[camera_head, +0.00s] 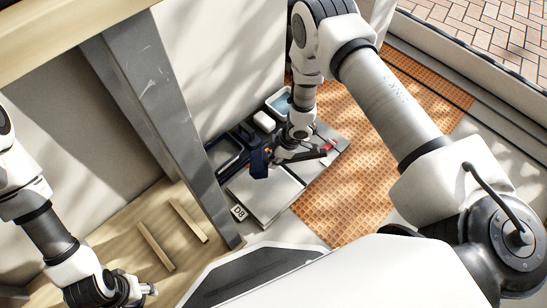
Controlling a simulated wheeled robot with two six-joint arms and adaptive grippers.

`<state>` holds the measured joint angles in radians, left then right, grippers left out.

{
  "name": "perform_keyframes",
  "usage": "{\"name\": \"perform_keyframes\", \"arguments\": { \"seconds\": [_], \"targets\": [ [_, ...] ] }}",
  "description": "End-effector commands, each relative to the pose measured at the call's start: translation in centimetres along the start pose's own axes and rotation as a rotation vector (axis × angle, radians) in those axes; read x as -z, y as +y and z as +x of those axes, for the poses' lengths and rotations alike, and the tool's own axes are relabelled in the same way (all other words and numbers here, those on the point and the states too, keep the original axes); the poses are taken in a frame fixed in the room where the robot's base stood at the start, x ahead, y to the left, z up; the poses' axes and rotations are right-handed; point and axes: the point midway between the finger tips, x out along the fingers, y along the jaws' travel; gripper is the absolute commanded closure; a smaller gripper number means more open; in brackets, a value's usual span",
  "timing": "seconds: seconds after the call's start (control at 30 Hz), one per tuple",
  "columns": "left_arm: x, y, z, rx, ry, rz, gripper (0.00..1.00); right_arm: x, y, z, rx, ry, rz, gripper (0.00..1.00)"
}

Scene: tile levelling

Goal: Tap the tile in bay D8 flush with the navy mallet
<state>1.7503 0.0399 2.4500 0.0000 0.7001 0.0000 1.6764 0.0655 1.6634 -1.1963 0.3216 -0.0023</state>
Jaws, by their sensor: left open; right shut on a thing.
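My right gripper (298,154) is shut on the navy mallet (259,163). The mallet's dark navy head hangs over the far edge of a pale grey tile (265,196). I cannot tell whether the head touches the tile. A small sign reading D8 (239,212) stands at the tile's left front corner. Whether the tile is raised or tilted is hard to tell from this angle. My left gripper (148,289) is open and empty at the bottom left, far from the tile, partly cut off by the frame edge.
A grey steel post (165,120) rises left of the tile. Behind the tile are a dark tray (226,152) and a blue-lined tub (279,101). Orange matting (345,200) lies to the right. Two wooden strips (156,246) lie on boards at the left.

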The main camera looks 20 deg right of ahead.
Motion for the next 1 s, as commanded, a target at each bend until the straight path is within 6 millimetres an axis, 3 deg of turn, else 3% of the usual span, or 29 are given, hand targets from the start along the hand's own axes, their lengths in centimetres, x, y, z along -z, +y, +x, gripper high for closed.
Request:
{"name": "perform_keyframes", "arguments": {
  "seconds": [0.3, 0.5, 0.6, 0.83, 1.0],
  "targets": [
    [0.0, -0.1, 5.2, 0.0, 0.001, -0.003, 0.49, -1.9, -0.1, 5.5, 0.0, 0.001, 0.003, 1.0],
    [0.2, -0.1, 6.8, 0.001, 0.004, -0.007, 0.49, -2.5, 0.0, 7.3, -0.001, 0.001, 0.003, 1.0],
    [0.2, -0.1, 6.2, 0.001, 0.005, -0.008, 0.49, -2.2, 0.0, 6.8, -0.002, 0.001, 0.003, 1.0],
    [0.2, -0.1, 2.5, 0.001, 0.006, -0.008, 0.49, -0.9, 0.0, 2.9, -0.001, 0.001, 0.003, 1.0],
    [0.2, -0.1, 2.5, 0.001, 0.005, -0.008, 0.49, -0.9, 0.0, 2.8, -0.001, 0.001, 0.004, 1.0]
  ]
}}
